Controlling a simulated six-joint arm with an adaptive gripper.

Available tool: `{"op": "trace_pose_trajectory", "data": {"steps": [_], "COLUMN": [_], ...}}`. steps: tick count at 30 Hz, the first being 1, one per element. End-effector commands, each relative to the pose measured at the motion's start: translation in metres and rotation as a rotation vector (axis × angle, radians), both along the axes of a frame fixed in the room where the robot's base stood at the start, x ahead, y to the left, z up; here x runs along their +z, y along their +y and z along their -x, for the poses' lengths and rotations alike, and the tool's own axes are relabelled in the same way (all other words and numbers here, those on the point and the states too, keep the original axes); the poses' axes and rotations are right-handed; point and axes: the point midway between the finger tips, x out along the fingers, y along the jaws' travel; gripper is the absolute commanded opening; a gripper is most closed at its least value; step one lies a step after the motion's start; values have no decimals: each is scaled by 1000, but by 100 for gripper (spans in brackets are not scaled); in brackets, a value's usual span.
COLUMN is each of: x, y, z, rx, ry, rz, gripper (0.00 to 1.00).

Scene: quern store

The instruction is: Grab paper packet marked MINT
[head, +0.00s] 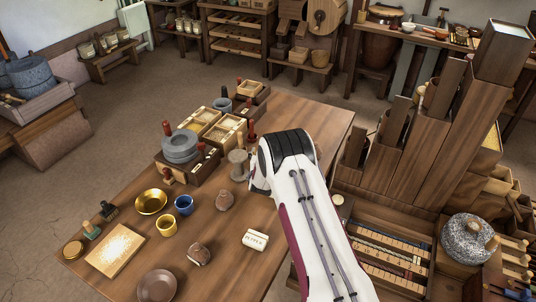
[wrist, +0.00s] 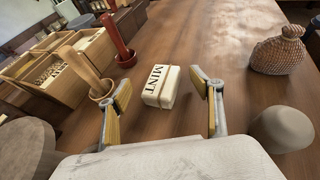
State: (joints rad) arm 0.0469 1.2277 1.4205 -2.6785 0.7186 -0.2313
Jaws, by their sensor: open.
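The paper packet marked MINT (wrist: 160,88) is a small cream block with dark lettering. It lies on the wooden table in the wrist view, ahead of my gripper (wrist: 160,84). My gripper is open, with one finger to the left of the packet and one to the right. Neither finger appears to touch it. In the head view my white arm hides the gripper, and I cannot see the MINT packet there. Another cream packet (head: 255,240) lies nearer on the table in the head view; its small label seems to read PEPPER.
A wooden pestle in a cup (wrist: 88,72) and a red-handled tool (wrist: 118,42) stand left of the packet, beside wooden boxes (wrist: 50,72). Table beyond the packet is clear.

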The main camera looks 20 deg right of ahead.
Motion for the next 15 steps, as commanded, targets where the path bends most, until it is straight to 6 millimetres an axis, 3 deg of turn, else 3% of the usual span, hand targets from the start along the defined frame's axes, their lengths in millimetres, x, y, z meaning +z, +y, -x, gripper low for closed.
{"op": "trace_pose_trajectory", "data": {"steps": [6,12,15], "x": [0,0,0], "y": [0,0,0], "z": [0,0,0], "rx": [0,0,0], "ry": [0,0,0], "rz": [0,0,0], "gripper": [63,15,15]}}
